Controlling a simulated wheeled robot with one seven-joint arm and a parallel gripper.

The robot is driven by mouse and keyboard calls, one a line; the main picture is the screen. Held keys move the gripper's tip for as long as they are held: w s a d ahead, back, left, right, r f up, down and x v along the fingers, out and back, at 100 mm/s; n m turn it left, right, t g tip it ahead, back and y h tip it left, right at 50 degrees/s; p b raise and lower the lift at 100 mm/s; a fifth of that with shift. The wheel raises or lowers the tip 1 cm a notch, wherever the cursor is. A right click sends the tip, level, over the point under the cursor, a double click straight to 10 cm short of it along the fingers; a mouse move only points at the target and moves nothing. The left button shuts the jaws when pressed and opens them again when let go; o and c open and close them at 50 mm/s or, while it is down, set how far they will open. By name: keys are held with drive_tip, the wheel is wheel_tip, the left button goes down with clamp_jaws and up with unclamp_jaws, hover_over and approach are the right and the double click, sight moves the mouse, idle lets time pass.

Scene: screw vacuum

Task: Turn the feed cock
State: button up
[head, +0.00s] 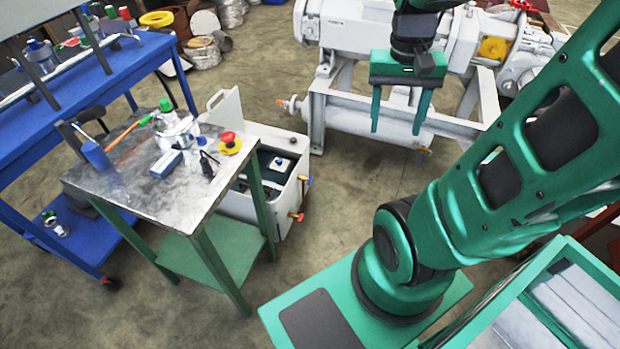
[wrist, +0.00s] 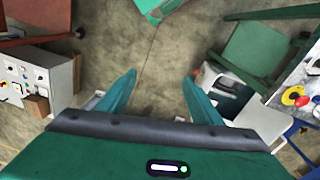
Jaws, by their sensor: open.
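My gripper (head: 398,130) hangs open and empty, fingers pointing down, in front of the white pump machine (head: 400,110) in the head view. Its two fingers also show spread over bare floor in the wrist view (wrist: 158,78). I cannot tell for sure which fitting is the feed cock. A small brass cock with a red-orange handle (head: 297,216) sits low on the white tank's right side, with another fitting (head: 305,180) above it. An orange-tipped fitting (head: 283,103) sticks out left of the pump's cylinder. My gripper is apart from all of these.
The white tank (head: 235,205) stands beside a metal-topped green table (head: 130,190) holding tools and a red-and-yellow emergency button (head: 229,142). A blue workbench (head: 130,62) is at left. Bare floor (head: 345,190) lies between tank and pump.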

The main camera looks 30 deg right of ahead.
drive_tip(key=w+d+f+m+h, duration=0.1)
drive_tip(key=w+d+f+m, duration=0.15)
drive_tip(key=w, duration=0.45)
drive_tip(key=w+d+f+m, duration=0.2)
drive_tip(key=w+d, duration=0.1)
drive_tip(key=w, duration=0.5)
drive_tip(key=m+y, duration=0.2)
drive_tip(key=m, duration=1.4)
hover_over(310, 179)
wheel_tip(310, 179, down, 48)
wheel_tip(310, 179, down, 10)
drive_tip(key=shift+s+d+r, duration=0.1)
drive_tip(key=shift+s+r, duration=0.05)
drive_tip(key=shift+r, duration=0.05)
drive_tip(key=c, duration=1.1)
drive_tip(key=shift+o, duration=0.2)
drive_tip(key=shift+a, duration=0.2)
drive_tip(key=shift+d+t, duration=0.1)
drive_tip(key=shift+t, duration=0.2)
